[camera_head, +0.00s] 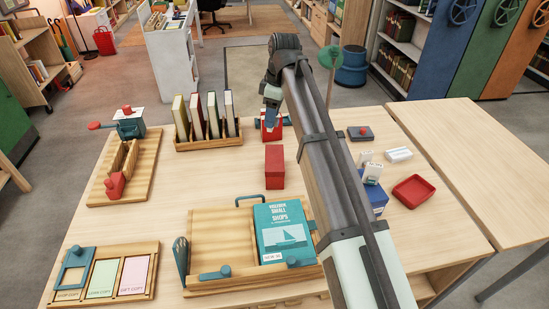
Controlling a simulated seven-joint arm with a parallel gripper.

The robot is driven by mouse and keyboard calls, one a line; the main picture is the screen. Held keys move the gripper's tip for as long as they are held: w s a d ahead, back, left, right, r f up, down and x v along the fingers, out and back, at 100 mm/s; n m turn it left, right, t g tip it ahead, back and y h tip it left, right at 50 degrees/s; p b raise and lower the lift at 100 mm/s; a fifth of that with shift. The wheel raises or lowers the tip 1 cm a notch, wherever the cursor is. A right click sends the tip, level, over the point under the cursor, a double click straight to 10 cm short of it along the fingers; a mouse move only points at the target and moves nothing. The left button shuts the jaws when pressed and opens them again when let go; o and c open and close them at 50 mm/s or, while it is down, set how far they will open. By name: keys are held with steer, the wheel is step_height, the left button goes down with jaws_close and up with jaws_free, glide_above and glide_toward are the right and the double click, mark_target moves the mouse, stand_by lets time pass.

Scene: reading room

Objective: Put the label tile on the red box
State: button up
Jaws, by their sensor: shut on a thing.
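A plain red box (274,166) stands on the table near the middle, behind the wooden tray with the teal book. My gripper (271,122) is beyond the box, low over the table and right of the book rack. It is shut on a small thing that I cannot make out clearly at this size. A second red thing (271,133) shows right at the fingertips; I cannot tell whether it is held or stands behind them. I cannot pick out the label tile for sure; the fingers may hide it.
A book rack (209,143) stands left of my gripper. A wooden tray (215,225) with a teal book (283,232) lies in front of the red box. Right of my arm are a blue box (379,196), white blocks (398,154) and a red tray (413,191).

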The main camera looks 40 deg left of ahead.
steer(key=s+d, duration=0.1)
glide_above(271, 157)
steer(key=shift+w+d+f, duration=0.1)
steer(key=shift+d+f, duration=0.05)
steer(key=shift+f, duration=1.6)
steer(key=shift+w+d+f, duration=0.1)
steer(key=shift+f, duration=1.6)
steer(key=shift+d+f, duration=0.15)
steer(key=shift+f, duration=1.6)
steer(key=shift+f, duration=0.1)
steer(key=o, duration=1)
steer(key=shift+o, duration=0.2)
step_height(271, 157, up, 12)
steer(key=d, duration=0.1)
steer(key=shift+w+d, duration=0.3)
steer(key=shift+d, duration=0.05)
